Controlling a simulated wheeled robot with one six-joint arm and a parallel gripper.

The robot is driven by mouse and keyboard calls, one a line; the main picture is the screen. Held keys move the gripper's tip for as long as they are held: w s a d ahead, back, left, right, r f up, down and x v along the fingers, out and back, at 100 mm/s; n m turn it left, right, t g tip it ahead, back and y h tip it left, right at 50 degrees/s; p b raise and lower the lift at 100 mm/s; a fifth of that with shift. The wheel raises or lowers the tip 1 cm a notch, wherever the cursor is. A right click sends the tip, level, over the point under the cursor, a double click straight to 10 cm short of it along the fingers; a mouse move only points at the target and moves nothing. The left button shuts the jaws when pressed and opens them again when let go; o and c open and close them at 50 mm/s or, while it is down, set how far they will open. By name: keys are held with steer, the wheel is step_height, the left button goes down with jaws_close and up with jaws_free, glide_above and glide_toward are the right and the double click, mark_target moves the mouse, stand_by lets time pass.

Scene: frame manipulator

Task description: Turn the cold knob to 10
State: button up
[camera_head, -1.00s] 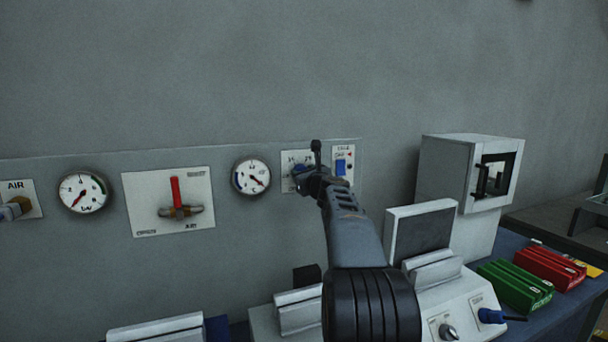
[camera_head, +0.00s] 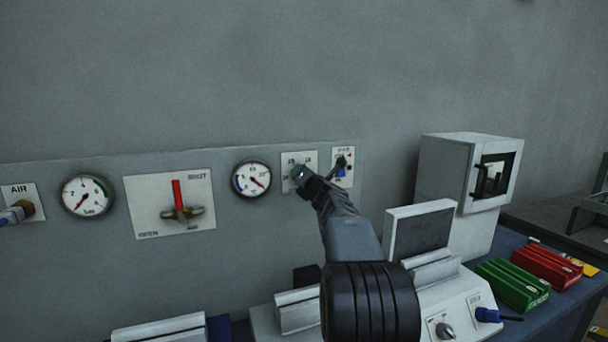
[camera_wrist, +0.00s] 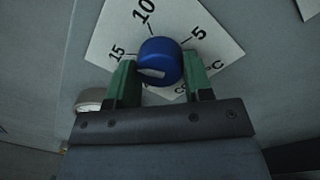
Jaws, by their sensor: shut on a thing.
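The cold knob (camera_wrist: 159,58) is a round blue knob on a white dial card (camera_wrist: 100,42) in the wrist view. The card shows 15, 10 and 5, and a °C mark. A pale mark sits low on the knob's face; I cannot tell which number it points to. My gripper (camera_wrist: 160,72) has one green finger on each side of the knob and is shut on it. In the head view my gripper (camera_head: 302,176) covers the knob and part of its card (camera_head: 309,157).
A smaller card with a blue switch (camera_head: 340,178) is just right of the dial, close to my wrist. A round gauge (camera_head: 251,178) and a red-handled valve (camera_head: 177,193) are to the left. A white box (camera_head: 452,168) stands right on the bench.

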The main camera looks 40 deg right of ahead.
steer(key=m+h+p, duration=0.1)
steer(key=m+p, duration=0.4)
steer(key=m, duration=0.7)
steer(key=shift+a, duration=0.1)
steer(key=shift+m+p, duration=0.3)
steer(key=shift+p, duration=0.05)
steer(key=o, duration=0.9)
steer(key=b+v, duration=0.1)
steer(key=v, duration=0.6)
steer(key=b+v, duration=0.2)
steer(key=v, duration=0.4)
steer(key=shift+s+a+r, duration=0.15)
steer(key=shift+s+r, duration=0.05)
steer(key=shift+s, duration=0.2)
steer(key=shift+a, duration=0.1)
